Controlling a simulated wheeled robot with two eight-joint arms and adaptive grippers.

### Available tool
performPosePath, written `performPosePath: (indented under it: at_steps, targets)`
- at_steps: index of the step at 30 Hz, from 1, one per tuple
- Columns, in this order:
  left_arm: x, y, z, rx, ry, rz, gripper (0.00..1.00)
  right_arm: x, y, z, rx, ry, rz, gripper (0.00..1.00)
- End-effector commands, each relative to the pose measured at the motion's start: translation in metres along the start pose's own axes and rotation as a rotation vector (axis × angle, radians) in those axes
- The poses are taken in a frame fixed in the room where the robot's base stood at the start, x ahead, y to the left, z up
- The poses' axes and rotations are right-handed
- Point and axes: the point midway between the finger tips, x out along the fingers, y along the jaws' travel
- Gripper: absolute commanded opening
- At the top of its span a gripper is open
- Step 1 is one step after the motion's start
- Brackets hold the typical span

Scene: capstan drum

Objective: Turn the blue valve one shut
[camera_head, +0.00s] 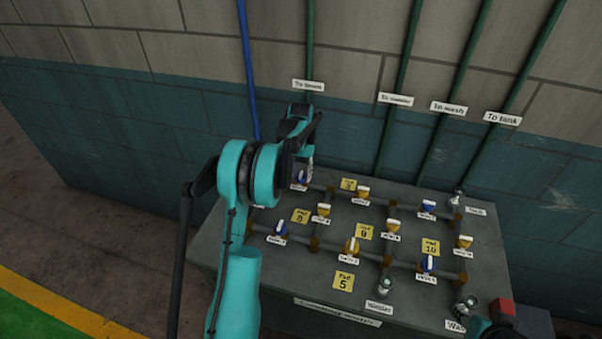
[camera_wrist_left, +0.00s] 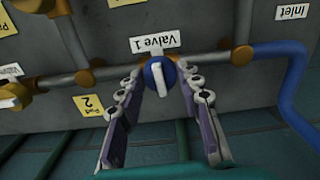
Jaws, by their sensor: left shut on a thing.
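The blue valve one (camera_wrist_left: 160,74) has a white bar handle and sits on a grey pipe under a "Valve 1" label (camera_wrist_left: 155,43) in the left wrist view. Its handle stands across the run of the pipe. My left gripper (camera_wrist_left: 163,82) is shut on it, one finger on each side. In the head view the left gripper (camera_head: 304,170) reaches down to the valve (camera_head: 299,179) at the panel's back left and partly hides it. A dark and teal part at the lower right edge of the head view looks like my right arm; its fingers cannot be made out.
The grey bench (camera_head: 225,262) carries more blue and yellow valves on pipes, close to the right and front. A blue hose (camera_wrist_left: 290,85) runs from the inlet. Green pipes (camera_head: 398,85) climb the wall behind. A red block (camera_head: 503,307) is at the right corner.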

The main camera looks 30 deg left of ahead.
Motion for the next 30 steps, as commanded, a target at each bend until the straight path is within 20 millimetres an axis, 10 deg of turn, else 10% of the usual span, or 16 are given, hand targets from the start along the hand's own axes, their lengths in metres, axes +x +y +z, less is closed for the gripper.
performPosePath:
  at_steps: [21, 22, 24, 30]
  targets:
    - [0.0002, 0.0001, 0.0, 0.074, 0.0, 0.0, 0.06, -0.0005, 0.0, -0.0004, 0.0, 0.0, 0.0, 0.4]
    - [0.0002, 0.0001, 0.0, 0.074, 0.0, 0.0, 0.4, -0.0005, 0.0, -0.0004, 0.0, 0.0, 0.0, 0.4]
    - [0.0002, 0.0001, 0.0, 0.074, 0.0, 0.0, 0.56, -0.0005, 0.0, -0.0004, 0.0, 0.0, 0.0, 0.4]
    - [0.0001, 0.0, 0.0, 0.074, 0.0, 0.0, 0.56, -0.0006, 0.0, -0.0004, 0.0, 0.0, 0.0, 0.4]
